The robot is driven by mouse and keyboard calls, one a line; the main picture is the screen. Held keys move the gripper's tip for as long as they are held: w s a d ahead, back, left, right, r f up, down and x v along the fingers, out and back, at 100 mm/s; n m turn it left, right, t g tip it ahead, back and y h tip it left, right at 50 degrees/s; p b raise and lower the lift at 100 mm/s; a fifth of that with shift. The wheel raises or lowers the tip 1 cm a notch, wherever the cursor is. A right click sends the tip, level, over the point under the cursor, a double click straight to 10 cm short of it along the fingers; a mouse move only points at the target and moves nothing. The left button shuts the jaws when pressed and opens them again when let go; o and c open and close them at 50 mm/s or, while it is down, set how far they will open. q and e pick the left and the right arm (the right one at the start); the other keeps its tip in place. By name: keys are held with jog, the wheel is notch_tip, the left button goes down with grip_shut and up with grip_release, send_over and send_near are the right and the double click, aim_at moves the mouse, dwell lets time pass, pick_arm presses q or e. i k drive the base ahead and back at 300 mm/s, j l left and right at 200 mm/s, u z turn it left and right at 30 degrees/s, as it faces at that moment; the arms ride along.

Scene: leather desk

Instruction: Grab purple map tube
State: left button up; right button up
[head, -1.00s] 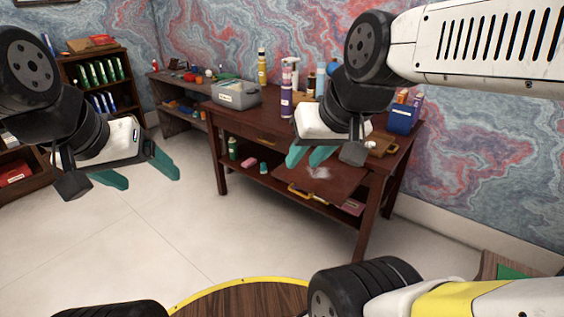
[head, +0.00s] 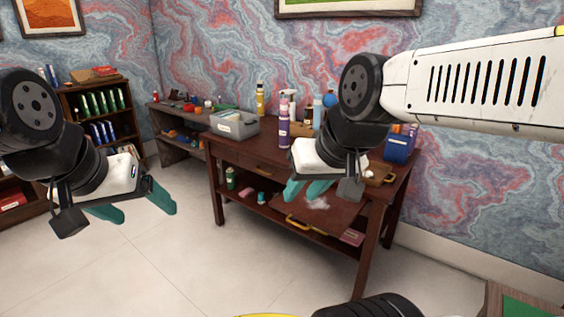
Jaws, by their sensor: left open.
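The purple map tube (head: 284,127) stands upright on the dark wooden desk (head: 240,154), towards its back edge. It has a pale label. My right gripper (head: 305,190) hangs in front of the desk, lower in the picture than the tube and a little to its right. Its teal fingers look apart and hold nothing visible. My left gripper (head: 135,205) is open and empty over the floor, well to the left of the desk. Neither gripper touches the tube.
A grey bin (head: 234,124) stands left of the tube, with a yellow bottle (head: 260,98) behind. A spray bottle (head: 291,103) stands close behind the tube. A blue box (head: 399,147) is at the right. A lower side table (head: 176,118) and bookshelf stand farther left.

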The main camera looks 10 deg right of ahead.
aim_at(284, 121)
jog(key=i+j+z, duration=0.15)
jog(key=i+j, duration=0.15)
jog(key=i, duration=0.45)
jog(key=i+j+z, duration=0.15)
jog(key=i+j, duration=0.25)
jog(key=i, duration=0.3)
jog(key=i+j+z, duration=0.15)
jog(key=i+j, duration=0.35)
jog(key=i, duration=0.2)
jog(key=i+j+z, duration=0.15)
jog(key=i+j, duration=0.4)
jog(key=i, duration=0.1)
